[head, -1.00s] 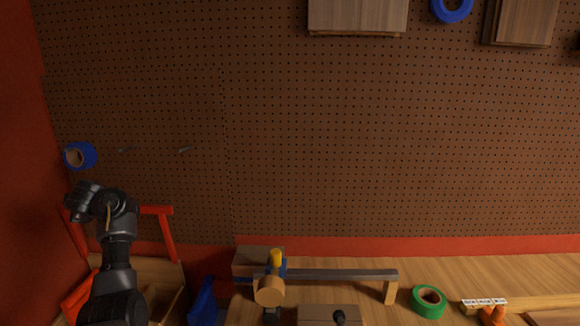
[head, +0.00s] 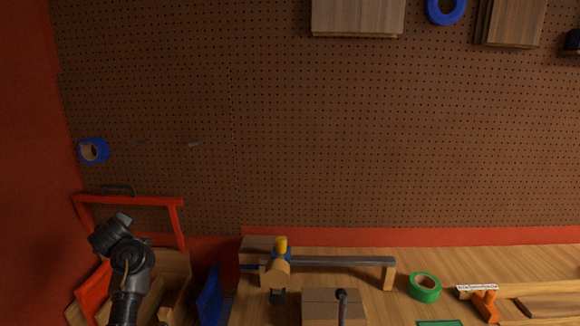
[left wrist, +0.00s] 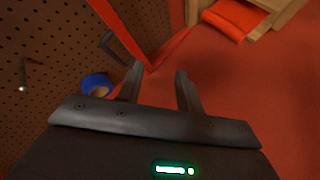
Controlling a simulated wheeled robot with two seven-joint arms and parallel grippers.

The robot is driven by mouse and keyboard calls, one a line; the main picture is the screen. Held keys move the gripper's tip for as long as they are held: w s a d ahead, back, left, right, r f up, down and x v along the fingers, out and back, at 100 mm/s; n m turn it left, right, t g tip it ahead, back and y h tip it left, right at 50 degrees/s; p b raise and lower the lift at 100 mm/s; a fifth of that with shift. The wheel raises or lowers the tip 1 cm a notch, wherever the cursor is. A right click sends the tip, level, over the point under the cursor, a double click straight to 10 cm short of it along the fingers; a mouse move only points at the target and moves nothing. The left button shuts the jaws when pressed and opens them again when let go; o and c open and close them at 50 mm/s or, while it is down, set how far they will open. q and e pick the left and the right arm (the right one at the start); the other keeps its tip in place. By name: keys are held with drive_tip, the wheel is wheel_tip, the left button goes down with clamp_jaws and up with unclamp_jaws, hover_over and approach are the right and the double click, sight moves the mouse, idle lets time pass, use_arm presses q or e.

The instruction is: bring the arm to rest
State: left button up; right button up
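My left arm (head: 128,268) comes in at the lower left of the head view, in front of an open wooden box with a red frame. Its fingertips cannot be made out there. In the left wrist view my left gripper (left wrist: 160,86) has its two dark fingers apart, with nothing between them. A red bar (left wrist: 170,50) and the red floor or wall lie beyond the fingers. My right gripper is in neither view.
A blue tape roll (head: 93,150) hangs on the brown pegboard (head: 330,140), near bare hooks and a dark handle (head: 118,189). The red frame (head: 130,201) stands close to my arm. The wooden bench (head: 400,308) holds a green tape roll (head: 424,287) and an orange clamp (head: 487,304).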

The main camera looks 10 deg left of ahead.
use_arm(q)
drive_tip(key=s+d+f+m+h, duration=0.35)
drive_tip(key=d+f+m, duration=0.25)
drive_tip(key=d+f, duration=0.4)
drive_tip(key=s+d+f+m+h, duration=0.2)
drive_tip(key=s+d+f+m, duration=0.3)
drive_tip(key=d+f, duration=0.5)
drive_tip(key=s+d+f+m+g+h, duration=0.2)
drive_tip(key=s+d+m, duration=0.1)
drive_tip(key=s+d, duration=0.55)
drive_tip(key=s+d+f+m+g+h, duration=0.1)
drive_tip(key=s+d+f+m, duration=0.2)
drive_tip(key=s+d, duration=0.55)
drive_tip(key=s+d+f+m+g+h, duration=0.2)
drive_tip(key=s+d+m, duration=0.15)
drive_tip(key=s, duration=0.85)
wheel_tip(320, 180, down, 27)
drive_tip(key=g, duration=0.1)
drive_tip(key=s+a+f+g, duration=0.1)
drive_tip(key=s+a+f, duration=0.1)
drive_tip(key=s+f, duration=1.3)
drive_tip(key=shift+s+a, duration=0.15)
drive_tip(key=shift+s, duration=0.7)
